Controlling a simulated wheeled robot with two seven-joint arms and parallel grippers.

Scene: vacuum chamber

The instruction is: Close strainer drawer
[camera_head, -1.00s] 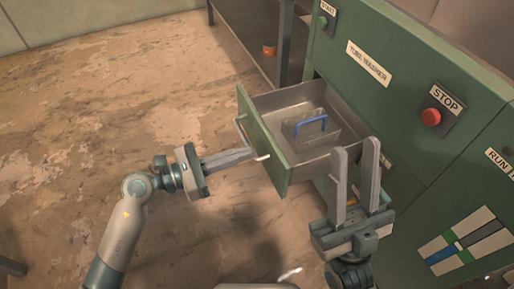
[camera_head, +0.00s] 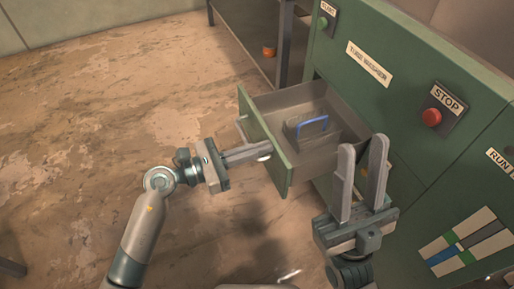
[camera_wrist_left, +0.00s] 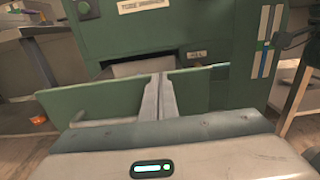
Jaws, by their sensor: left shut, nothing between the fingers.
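The strainer drawer (camera_head: 264,141) stands pulled out of the green tube washer (camera_head: 385,105). Inside it sits a grey strainer with a blue handle (camera_head: 312,123). My left gripper (camera_head: 266,148) is shut and empty, its fingertips at the outer face of the drawer front, beside the handle bar. In the left wrist view the shut fingers (camera_wrist_left: 160,78) reach the green drawer front (camera_wrist_left: 90,103); I cannot tell whether they touch it. My right gripper (camera_head: 362,150) is open and empty, pointing up, just right of the drawer's near corner.
A red STOP button (camera_head: 431,117) and a green start button (camera_head: 323,22) are on the washer's face. A dark shelf (camera_head: 262,30) with an orange object (camera_head: 268,51) stands behind. The floor at left is clear.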

